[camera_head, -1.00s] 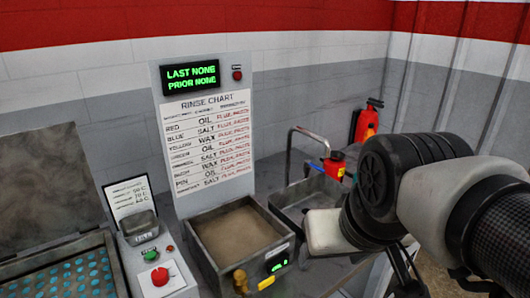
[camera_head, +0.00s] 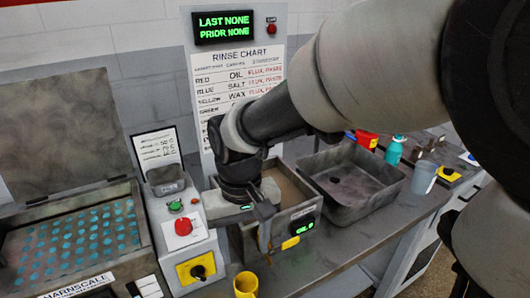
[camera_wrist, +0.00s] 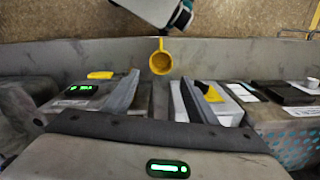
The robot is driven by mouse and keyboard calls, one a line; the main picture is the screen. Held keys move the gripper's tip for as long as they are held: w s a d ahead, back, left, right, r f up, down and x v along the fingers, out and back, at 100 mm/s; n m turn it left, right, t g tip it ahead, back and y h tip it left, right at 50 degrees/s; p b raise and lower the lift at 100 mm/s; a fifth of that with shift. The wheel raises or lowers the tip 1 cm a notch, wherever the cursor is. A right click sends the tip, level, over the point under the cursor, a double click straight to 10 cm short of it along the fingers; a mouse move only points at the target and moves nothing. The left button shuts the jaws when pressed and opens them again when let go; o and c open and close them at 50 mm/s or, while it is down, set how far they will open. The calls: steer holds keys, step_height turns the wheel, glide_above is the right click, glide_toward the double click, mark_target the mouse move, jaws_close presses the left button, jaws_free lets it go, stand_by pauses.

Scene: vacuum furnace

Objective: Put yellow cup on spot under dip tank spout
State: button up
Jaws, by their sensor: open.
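The yellow cup (camera_head: 246,284) stands at the bottom edge of the head view, on the bench in front of the dip tank, partly cut off. In the wrist view the yellow cup (camera_wrist: 160,62) shows its open top and handle, beyond the fingertips and roughly in line with the gap between them. The dip tank (camera_head: 304,209) has a green display and a yellow tag on its front. My gripper (camera_head: 262,238) is open and empty, pointing down in front of the dip tank; it also shows in the wrist view (camera_wrist: 160,98). The spout is hidden behind my gripper.
A control panel with a red button (camera_head: 184,226) and a yellow switch plate (camera_head: 197,268) stands left of the tank. A grey sink (camera_head: 385,180) is to the right. A teal bottle (camera_head: 394,151) and a grey cup (camera_head: 423,177) stand beyond it.

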mark_target(245, 281)
step_height(245, 281, down, 10)
steer(key=shift+r+b, duration=0.1)
steer(key=shift+b, duration=0.65)
steer(key=f, duration=0.3)
steer(key=f+b, duration=0.1)
steer(key=f, duration=0.1)
steer(key=shift+w+a+f, duration=0.1)
steer(key=shift+w+a, duration=0.15)
steer(key=c, duration=0.9)
